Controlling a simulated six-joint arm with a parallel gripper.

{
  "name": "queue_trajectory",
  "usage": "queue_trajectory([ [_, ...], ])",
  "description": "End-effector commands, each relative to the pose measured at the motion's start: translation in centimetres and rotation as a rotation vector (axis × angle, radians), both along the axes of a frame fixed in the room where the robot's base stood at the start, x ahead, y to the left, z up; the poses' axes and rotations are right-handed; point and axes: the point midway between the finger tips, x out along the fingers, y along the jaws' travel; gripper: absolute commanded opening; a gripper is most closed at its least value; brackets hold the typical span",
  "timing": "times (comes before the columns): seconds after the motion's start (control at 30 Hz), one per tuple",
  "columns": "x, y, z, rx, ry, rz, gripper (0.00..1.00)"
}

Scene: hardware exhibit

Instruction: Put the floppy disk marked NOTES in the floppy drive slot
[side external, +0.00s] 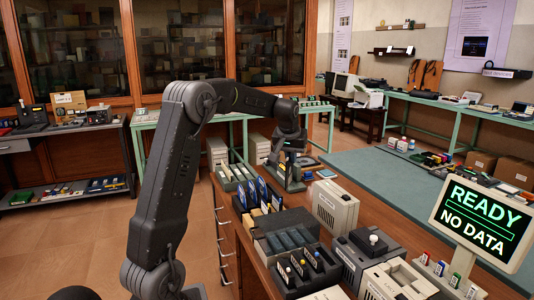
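My gripper (290,182) points down over the far part of the wooden desk, by a row of media holders. Its fingers are small and dark here, so I cannot tell whether they are open or hold anything. No label reading NOTES is legible, so I cannot pick out that floppy disk. A beige box-shaped unit (335,206) with vents stands to the right of and nearer than my gripper. I cannot tell which unit has the floppy drive slot.
The green mat (385,180) is mostly clear.

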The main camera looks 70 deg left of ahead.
Motion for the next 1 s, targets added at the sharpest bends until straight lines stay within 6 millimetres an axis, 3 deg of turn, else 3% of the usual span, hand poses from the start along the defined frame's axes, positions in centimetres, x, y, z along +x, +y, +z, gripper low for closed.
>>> queue_trajectory([
  [0.2, 5.5, -7.5, -0.3, -0.002, -0.001, -0.49, 0.0],
  [0.37, 8.6, -13.4, -0.3, -0.002, -0.001, -0.86, 0.0],
  [0.5, 10.9, -19.5, -0.3, -0.002, -0.002, -1.216, 0.0],
  [0.8, 13.2, -32.7, 0.0, -0.001, -0.001, -1.962, 0.0],
  [1.0, 13.2, -37.9, 0.3, 0.0, -0.001, -2.257, 0.0],
])
